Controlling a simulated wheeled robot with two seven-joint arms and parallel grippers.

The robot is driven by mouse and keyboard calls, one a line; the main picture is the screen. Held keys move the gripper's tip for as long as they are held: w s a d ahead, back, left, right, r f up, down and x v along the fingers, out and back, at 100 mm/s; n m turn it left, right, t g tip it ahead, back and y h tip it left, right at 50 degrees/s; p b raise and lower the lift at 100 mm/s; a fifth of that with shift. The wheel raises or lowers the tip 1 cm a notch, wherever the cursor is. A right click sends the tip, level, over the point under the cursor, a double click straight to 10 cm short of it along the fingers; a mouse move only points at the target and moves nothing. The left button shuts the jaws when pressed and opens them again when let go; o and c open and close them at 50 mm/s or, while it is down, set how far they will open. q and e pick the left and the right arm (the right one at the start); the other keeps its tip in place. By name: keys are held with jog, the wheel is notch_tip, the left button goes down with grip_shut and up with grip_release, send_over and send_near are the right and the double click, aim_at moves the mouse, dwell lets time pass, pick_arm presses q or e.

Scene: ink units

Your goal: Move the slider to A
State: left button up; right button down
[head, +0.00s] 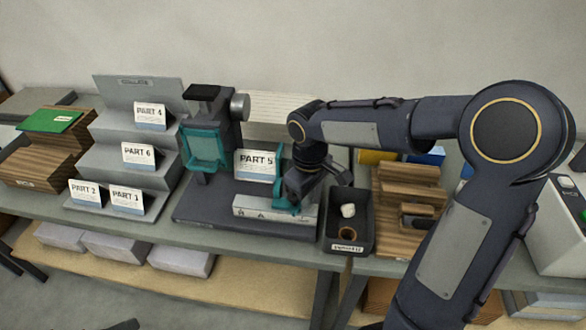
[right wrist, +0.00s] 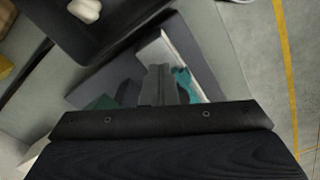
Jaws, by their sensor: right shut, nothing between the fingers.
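The slider is a teal piece (head: 283,207) at the right part of a pale rail (head: 248,207) on the front of a dark fixture base (head: 205,214). Small dark marks show on the rail's front, too small to read surely. My right gripper (head: 296,202) is shut and empty, right beside the slider; I cannot tell whether they touch. In the right wrist view the shut fingers (right wrist: 160,86) point at the pale rail (right wrist: 158,48), with the teal slider (right wrist: 188,86) just to their right. My left gripper is not in view.
A teal and dark press (head: 205,145) stands at the back of the fixture, beside a PART 5 card (head: 255,165). A black bin (head: 347,232) sits close on the right, then a wooden rack (head: 405,190). Grey steps with part cards (head: 140,155) stand left.

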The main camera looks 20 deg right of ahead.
aim_at(278, 201)
jog(key=shift+w+a+p, duration=0.15)
jog(key=shift+w+a, duration=0.55)
jog(key=shift+a, duration=0.45)
jog(key=shift+w+a+p, duration=0.1)
jog(key=shift+w+a, duration=0.65)
jog(key=shift+a, duration=0.45)
jog(key=shift+w+a+p, duration=0.15)
jog(key=shift+w+a, duration=0.55)
jog(key=shift+a, duration=0.45)
jog(key=shift+d, duration=0.1)
jog(key=shift+s+d, duration=0.35)
jog(key=shift+d, duration=0.1)
notch_tip(278, 201, up, 7)
jog(key=p, duration=0.5)
jog(key=shift+p, duration=0.35)
